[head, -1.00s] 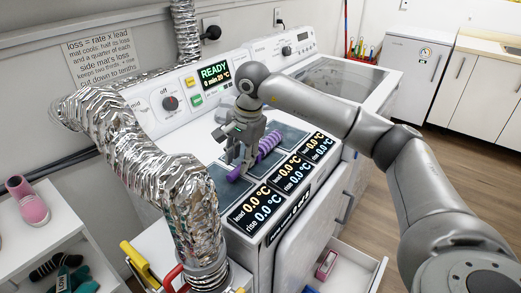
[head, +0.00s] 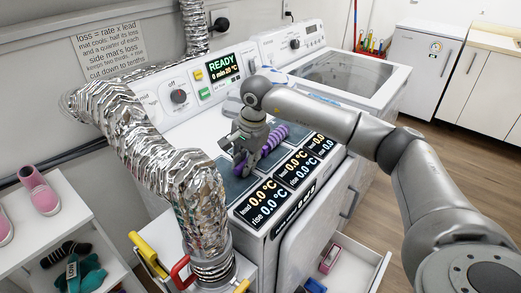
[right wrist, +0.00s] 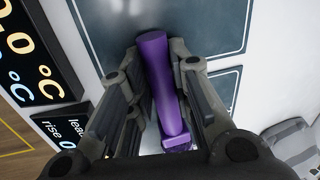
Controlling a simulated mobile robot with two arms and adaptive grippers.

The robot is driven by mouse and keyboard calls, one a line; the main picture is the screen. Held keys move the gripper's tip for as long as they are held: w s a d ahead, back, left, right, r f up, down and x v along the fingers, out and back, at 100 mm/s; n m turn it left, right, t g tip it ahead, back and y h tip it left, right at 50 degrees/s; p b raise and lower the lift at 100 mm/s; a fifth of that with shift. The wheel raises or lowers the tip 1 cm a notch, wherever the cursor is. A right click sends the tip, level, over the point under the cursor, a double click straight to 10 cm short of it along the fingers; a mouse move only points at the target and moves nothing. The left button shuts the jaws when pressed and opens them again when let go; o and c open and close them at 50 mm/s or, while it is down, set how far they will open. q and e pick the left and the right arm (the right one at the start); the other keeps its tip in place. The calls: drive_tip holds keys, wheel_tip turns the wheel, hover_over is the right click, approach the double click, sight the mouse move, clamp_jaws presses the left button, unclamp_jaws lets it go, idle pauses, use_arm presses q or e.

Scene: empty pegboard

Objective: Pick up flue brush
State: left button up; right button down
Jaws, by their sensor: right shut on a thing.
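The flue brush (head: 274,138) lies across the dark mats on top of the white machine. It has a purple handle and a striped lilac and purple head. My right gripper (head: 243,165) is low over the mats and shut on the handle. In the right wrist view, the purple handle (right wrist: 168,88) runs between the two fingers of my right gripper (right wrist: 155,72). The brush head is mostly hidden there by the gripper. I cannot tell whether the brush touches the mats. My left gripper is not in view.
A foil duct (head: 190,185) stands close left of my right gripper. Dark displays (head: 262,198) line the machine's front edge. A grey object (head: 234,106) lies behind the gripper. An open drawer (head: 372,268) juts out below. Yellow and red handles (head: 146,250) stand at lower left.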

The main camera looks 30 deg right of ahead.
drive_tip(key=shift+r+b, duration=0.3)
drive_tip(key=shift+r, duration=0.2)
wheel_tip(320, 180, up, 2)
drive_tip(key=shift+r+b, duration=0.1)
drive_tip(key=shift+b, duration=0.35)
drive_tip(key=s+a+r+b, duration=0.2)
drive_tip(key=s+a+r, duration=0.1)
drive_tip(key=s+r, duration=0.6)
drive_tip(key=shift+s+a+r+b, duration=0.4)
drive_tip(key=shift+s, duration=1.85)
